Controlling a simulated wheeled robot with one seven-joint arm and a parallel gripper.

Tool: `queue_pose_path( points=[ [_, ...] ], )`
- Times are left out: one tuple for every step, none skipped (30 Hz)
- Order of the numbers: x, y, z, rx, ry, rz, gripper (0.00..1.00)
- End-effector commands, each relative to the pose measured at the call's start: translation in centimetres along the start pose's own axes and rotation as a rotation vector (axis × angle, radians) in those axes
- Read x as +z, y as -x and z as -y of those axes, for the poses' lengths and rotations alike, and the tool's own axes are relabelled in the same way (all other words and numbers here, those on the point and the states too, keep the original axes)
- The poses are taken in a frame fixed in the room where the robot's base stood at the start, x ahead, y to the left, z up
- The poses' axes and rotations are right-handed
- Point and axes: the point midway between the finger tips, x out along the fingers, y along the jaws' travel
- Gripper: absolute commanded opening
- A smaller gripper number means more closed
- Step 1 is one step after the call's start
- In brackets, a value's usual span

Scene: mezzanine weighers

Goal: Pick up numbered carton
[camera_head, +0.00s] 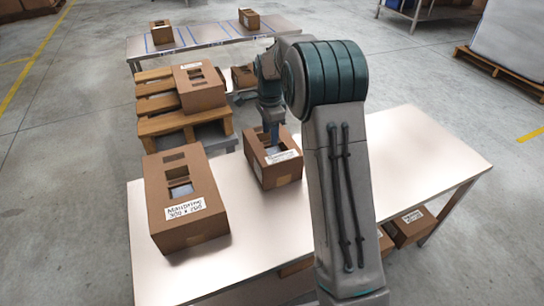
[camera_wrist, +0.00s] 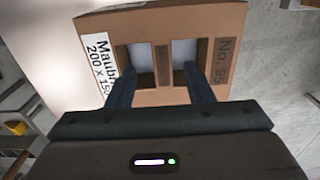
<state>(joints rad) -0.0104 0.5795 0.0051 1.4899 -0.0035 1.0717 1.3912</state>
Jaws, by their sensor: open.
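A brown carton (camera_head: 283,172) with a white label on its front stands on the near white table. In the wrist view the same carton (camera_wrist: 150,29) shows "No. 95" printed at its right and a label reading "Maubri… 200 x 150" at its left. Two openings in its top flank a narrow brown strip. My gripper (camera_head: 271,143) is over this carton, pointing down. In the wrist view my gripper (camera_wrist: 160,78) is open, its two dark fingers at the two openings, one on each side of the strip. How deep the fingertips reach is hard to tell.
A larger labelled carton (camera_head: 175,235) stands to the left on the same white table (camera_head: 420,150). Behind are a wooden pallet stack (camera_head: 160,123) with a carton (camera_head: 200,92) on it, and a far table (camera_head: 215,36) with two small cartons. The table's right side is clear.

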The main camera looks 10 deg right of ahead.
Motion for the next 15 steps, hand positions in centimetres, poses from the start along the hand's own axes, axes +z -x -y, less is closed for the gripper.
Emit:
queue_pose_path(
  points=[
    [-0.1,-0.4,0.0,0.001,-0.001,0.000,0.47],
    [-0.2,-0.7,0.0,0.001,-0.001,0.000,0.47],
    [-0.3,-1.2,0.1,0.002,-0.001,0.001,0.47],
    [-0.4,-1.6,0.1,0.003,-0.002,0.001,0.47],
    [-0.5,-2.1,0.1,0.004,-0.002,0.002,0.47],
    [-0.7,-2.7,0.2,0.004,-0.001,0.002,0.47],
    [-0.8,-3.2,0.3,0.003,-0.001,0.002,0.47],
    [-0.8,-3.6,0.3,0.003,0.000,0.002,0.47],
    [-0.8,-4.2,0.2,0.004,0.000,0.001,0.47],
    [-0.8,-4.6,0.3,0.003,0.000,0.001,0.47],
    [-0.8,-4.8,0.3,0.002,0.000,0.000,0.47],
    [-0.8,-5.0,0.3,0.001,0.000,0.000,0.47],
    [-0.8,-5.1,0.3,0.001,0.001,0.000,0.47],
    [-0.8,-5.1,0.3,0.000,0.001,0.000,0.47],
    [-0.8,-5.1,0.3,0.000,0.000,0.000,0.47]
  ],
)
